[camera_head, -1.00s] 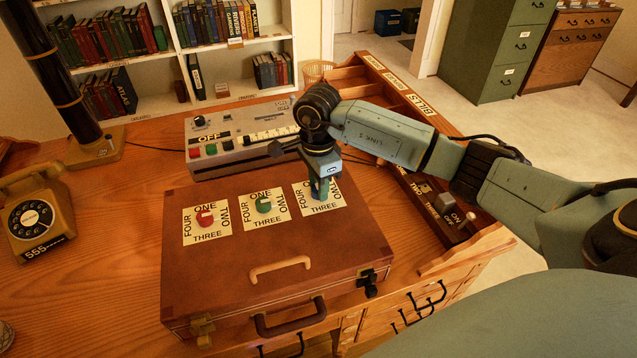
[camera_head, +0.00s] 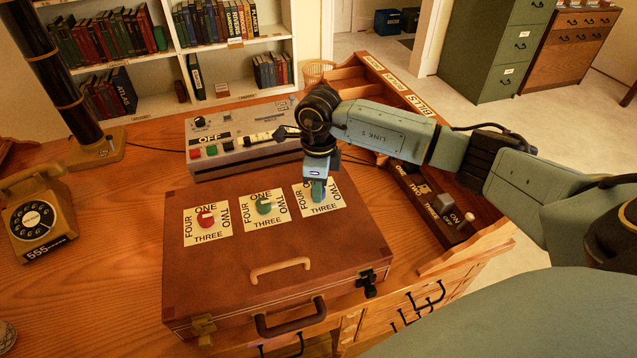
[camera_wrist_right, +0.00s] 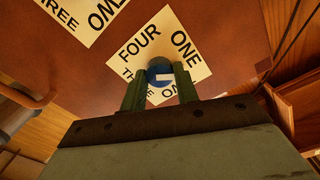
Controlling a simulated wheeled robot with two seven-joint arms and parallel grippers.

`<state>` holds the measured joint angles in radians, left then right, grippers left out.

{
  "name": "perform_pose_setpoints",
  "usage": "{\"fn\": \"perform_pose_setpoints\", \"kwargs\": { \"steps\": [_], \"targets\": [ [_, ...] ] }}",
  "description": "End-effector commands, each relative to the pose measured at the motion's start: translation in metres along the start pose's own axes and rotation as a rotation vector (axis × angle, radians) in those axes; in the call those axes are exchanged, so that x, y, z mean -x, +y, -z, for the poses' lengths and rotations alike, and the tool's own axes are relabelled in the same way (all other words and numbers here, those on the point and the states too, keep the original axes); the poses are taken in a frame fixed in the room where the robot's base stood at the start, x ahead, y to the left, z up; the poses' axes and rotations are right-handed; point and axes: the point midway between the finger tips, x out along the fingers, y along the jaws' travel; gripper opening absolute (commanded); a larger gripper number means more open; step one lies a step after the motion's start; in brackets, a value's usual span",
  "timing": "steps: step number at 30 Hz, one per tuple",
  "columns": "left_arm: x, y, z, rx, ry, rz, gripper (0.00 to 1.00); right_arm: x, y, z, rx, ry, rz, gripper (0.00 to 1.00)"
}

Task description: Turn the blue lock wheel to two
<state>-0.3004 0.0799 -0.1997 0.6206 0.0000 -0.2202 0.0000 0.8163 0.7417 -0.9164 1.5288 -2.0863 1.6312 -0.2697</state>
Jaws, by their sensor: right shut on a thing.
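In the head view the gripper hides most of the wheel. The plate is the rightmost of three on the brown case (camera_head: 225,275). My left gripper is not in view.
A red wheel (camera_head: 206,219) and a green wheel (camera_head: 264,205) sit on plates to the left. A grey control box (camera_head: 235,158) stands behind the case, a wooden organiser (camera_head: 410,120) to the right, and a telephone (camera_head: 38,215) at the left.

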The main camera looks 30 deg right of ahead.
Motion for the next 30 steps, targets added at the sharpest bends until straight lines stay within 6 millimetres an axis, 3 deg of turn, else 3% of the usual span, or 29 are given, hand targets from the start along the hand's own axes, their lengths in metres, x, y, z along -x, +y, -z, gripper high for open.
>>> {"fn": "perform_pose_setpoints", "kwargs": {
  "steps": [18,30],
  "targets": [
    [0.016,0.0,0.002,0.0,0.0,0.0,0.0,0.002,0.0,0.0,-0.581,-0.011,0.0,0.07],
    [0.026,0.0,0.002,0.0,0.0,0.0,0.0,0.001,0.001,0.0,-0.861,-0.016,-0.001,0.07]
  ]
}}
